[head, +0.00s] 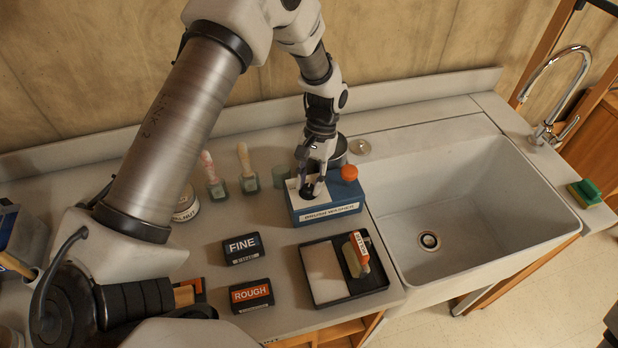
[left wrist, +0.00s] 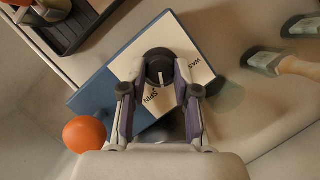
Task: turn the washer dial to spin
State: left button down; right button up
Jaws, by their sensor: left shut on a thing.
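The brush washer (head: 325,207) is a blue box with a pale top and a "BRUSH WASHER" label, standing on the counter left of the sink. Its black round dial (left wrist: 158,66) has a white pointer line. "SPIN" is printed below-left of the dial and "WASH" to its right in the left wrist view; the pointer lies between them, nearer SPIN. My left gripper (head: 309,188) reaches down from above, its two fingers (left wrist: 159,80) on either side of the dial and shut on it. The fingers partly hide the dial in the head view. My right gripper is out of view.
An orange knob (head: 349,173) stands at the washer's corner. A black tray (head: 308,273) holds a block; FINE (head: 242,249) and ROUGH (head: 252,296) boxes lie left of it. The sink (head: 470,205) is on the right, empty.

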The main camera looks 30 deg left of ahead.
pick_arm(q)
jog(key=m+y, duration=0.1)
jog(key=m, duration=0.3)
jog(key=shift+d+f+m+y+p, duration=0.1)
jog(key=shift+d+m+y+p, duration=0.1)
jog(key=shift+m+y+p, duration=0.15)
dwell(0.4)
jog(key=c, duration=0.8)
grip_release()
jog(key=shift+c, duration=0.2)
jog(key=shift+w, duration=0.1)
jog(key=v, duration=1.2)
jog(key=shift+d, duration=0.15)
